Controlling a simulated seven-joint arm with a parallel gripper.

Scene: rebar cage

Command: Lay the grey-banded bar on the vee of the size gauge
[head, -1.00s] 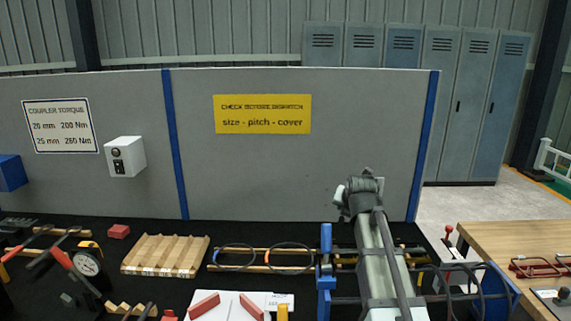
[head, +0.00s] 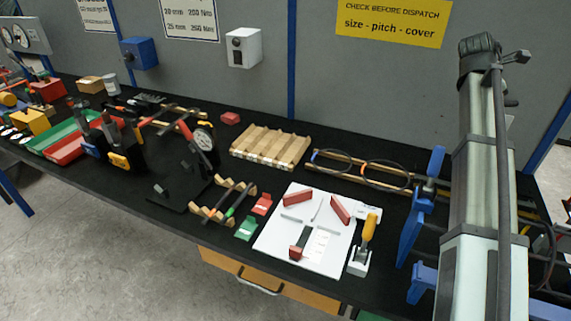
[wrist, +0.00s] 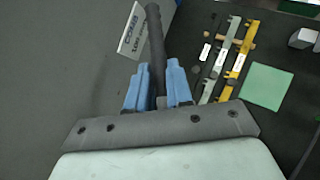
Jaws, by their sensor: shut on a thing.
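My gripper (wrist: 157,88), with blue fingertips, is shut on a dark bar (wrist: 155,42) in the wrist view. The bar stands out lengthwise beyond the fingertips; no band shows on its visible part. The head view shows my arm at the right, but not the gripper's fingers or the held bar.
Wooden notched supports (head: 207,214) hold a green-banded bar (head: 238,203). A white board (head: 272,237) with red blocks, a slatted wooden rack (head: 270,147) and a yellow-handled clamp (head: 369,228) stand nearby. The wrist view shows notched strips (wrist: 238,62) and a green square (wrist: 266,86).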

